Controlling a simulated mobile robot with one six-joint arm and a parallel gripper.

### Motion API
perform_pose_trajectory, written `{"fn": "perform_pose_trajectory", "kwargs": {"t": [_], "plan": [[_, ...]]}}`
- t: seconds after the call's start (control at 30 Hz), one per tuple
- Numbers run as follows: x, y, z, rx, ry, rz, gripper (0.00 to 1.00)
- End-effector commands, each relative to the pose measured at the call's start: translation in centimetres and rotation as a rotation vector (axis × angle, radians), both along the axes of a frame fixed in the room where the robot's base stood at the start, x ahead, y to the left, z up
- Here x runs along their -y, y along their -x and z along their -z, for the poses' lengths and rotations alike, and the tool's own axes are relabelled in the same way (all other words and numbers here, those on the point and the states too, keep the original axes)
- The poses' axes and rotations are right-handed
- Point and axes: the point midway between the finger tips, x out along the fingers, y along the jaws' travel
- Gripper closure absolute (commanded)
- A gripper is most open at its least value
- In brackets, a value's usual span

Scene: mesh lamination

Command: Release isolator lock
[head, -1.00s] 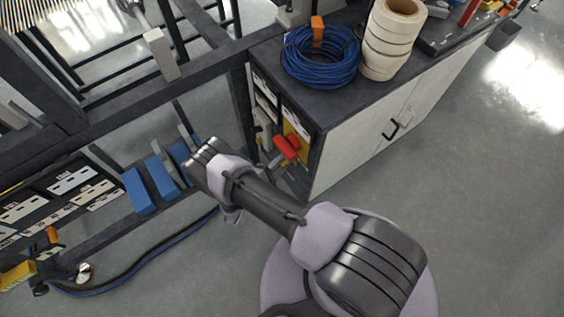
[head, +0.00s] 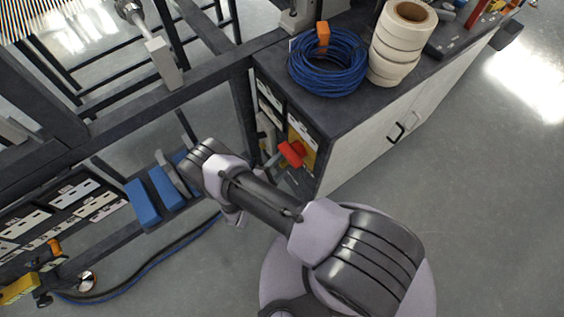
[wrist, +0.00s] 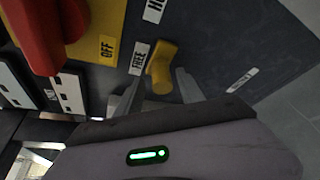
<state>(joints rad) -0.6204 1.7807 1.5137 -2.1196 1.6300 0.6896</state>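A yellow lock lever (wrist: 162,68) stands on a dark panel in the wrist view, beside a white label reading FREE (wrist: 139,58). Another label, partly cut off, reads HO (wrist: 154,10). My gripper (wrist: 157,90) is open, its two grey fingers apart on either side of the lever's lower end. I cannot tell whether they touch it. A big red handle (wrist: 35,38) on a yellow plate (wrist: 92,32) marked OFF is at upper left. The red handle (head: 292,153) also shows at the cabinet's end in the head view, where my arm hides the gripper.
The cabinet (head: 345,150) carries a blue cable coil (head: 328,68) and a stack of white rolls (head: 396,50). A dark metal frame (head: 150,108) stands at left, with blue blocks (head: 143,203) below. Hoses (head: 160,262) lie on the floor. Open floor lies at right.

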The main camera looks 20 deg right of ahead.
Motion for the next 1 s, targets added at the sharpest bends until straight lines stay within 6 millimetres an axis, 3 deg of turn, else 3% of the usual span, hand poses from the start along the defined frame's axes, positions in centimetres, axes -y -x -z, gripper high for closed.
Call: {"fn": "perform_pose_trajectory", "kwargs": {"t": [0.27,0.37,0.73,1.0], "plan": [[-0.7,0.5,-0.3,-0.002,0.001,-0.003,0.55],[-2.2,1.7,-0.9,-0.002,0.001,-0.004,0.55],[-11.0,8.3,-3.2,0.001,-0.001,-0.004,0.55],[-13.5,10.3,-3.7,-0.001,0.001,0.000,0.55]]}}
